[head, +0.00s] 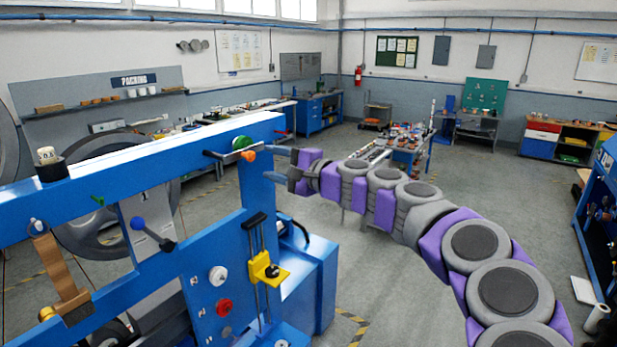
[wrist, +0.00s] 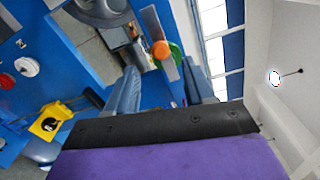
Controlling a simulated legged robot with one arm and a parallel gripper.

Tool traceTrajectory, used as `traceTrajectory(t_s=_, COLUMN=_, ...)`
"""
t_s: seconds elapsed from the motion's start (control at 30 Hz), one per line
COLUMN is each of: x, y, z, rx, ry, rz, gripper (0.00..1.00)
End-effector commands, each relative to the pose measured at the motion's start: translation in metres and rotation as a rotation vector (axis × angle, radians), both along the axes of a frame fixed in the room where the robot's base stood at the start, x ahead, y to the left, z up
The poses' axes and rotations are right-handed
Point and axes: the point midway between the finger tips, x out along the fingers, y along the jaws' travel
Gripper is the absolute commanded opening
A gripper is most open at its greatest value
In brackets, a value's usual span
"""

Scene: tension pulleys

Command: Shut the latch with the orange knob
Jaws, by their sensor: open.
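The orange knob (head: 248,156) sits at the right end of a flat metal latch bar (head: 228,157) near the right end of the blue frame's top beam. A round green part (head: 241,142) is just behind it. In the wrist view the orange knob (wrist: 161,49) lies on the grey bar (wrist: 152,24), beyond and roughly between my fingertips, with the green part (wrist: 176,57) partly hidden behind the bar. My gripper (head: 270,164) is open and empty, a short way right of the knob, pointing left at it. Both fingers (wrist: 160,70) show in the wrist view.
The blue frame (head: 150,160) carries a blue-knobbed lever (head: 152,232), a yellow slide block (head: 265,270), a red knob (head: 224,307) and a white knob (head: 217,274). A large grey wheel (head: 95,210) stands behind it. The floor to the right is open, with workbenches along the far walls.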

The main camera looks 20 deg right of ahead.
Motion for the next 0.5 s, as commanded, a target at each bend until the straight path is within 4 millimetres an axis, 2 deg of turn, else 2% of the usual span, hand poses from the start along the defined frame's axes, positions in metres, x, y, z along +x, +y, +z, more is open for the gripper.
traceTrajectory(t_s=0.3, x=-0.048, y=-0.036, z=-0.002, rx=0.0, ry=-0.001, rz=-0.001, gripper=0.53)
traceTrajectory(t_s=0.5, x=-0.068, y=-0.051, z=-0.002, rx=0.0, ry=0.002, rz=-0.002, gripper=0.53)
